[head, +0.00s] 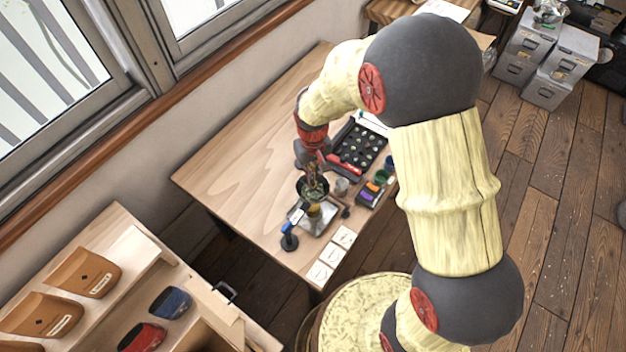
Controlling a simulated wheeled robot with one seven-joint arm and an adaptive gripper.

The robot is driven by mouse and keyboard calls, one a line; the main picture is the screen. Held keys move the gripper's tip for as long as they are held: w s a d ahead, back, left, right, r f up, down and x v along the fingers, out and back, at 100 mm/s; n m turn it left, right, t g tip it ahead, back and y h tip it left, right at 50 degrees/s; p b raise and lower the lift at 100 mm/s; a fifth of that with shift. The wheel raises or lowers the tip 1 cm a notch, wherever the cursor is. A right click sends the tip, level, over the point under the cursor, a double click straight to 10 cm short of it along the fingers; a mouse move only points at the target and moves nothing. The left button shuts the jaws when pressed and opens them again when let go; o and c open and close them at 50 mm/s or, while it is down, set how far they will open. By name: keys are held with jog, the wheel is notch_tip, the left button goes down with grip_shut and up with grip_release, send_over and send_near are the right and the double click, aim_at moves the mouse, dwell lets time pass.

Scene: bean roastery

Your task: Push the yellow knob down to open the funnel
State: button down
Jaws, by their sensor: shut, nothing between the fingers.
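My gripper (314,186) points down over the front half of the wooden table and is shut, with nothing seen in it. Its fingertips are at or just above a dark round funnel-like vessel (301,190). I cannot tell whether they touch it. A small yellowish part (315,211) shows just below the fingers, over a silvery tray (325,222). It is too small to tell whether this is the yellow knob. The gripper hides part of the vessel.
The wooden table (235,165) is clear at left. A black tray with round wells (362,143) and a box of coloured items (374,188) stand right of the gripper. A dark blue upright tool (289,237) and white square cards (331,255) lie near the front edge.

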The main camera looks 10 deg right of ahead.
jog(key=shift+f+b, duration=0.35)
jog(key=shift+f, duration=0.2)
jog(key=shift+r, duration=0.15)
jog(key=shift+r+p, duration=2.35)
jog(key=shift+r, duration=1.05)
jog(key=shift+s+f, duration=0.1)
jog(key=shift+s, duration=0.3)
jog(key=s+d+r+m+t+b, duration=0.1)
jog(key=s+d+r+t+b, duration=0.1)
jog(key=s+d+r+b, duration=0.3)
jog(key=s+d+r+m+t+b, duration=0.2)
jog(key=s+d+r+b, duration=0.3)
jog(key=s+r+b, duration=0.4)
jog(key=s+t, duration=0.1)
jog(key=s, duration=0.4)
jog(key=shift+s+r+t, duration=0.25)
jog(key=shift+s+t, duration=0.05)
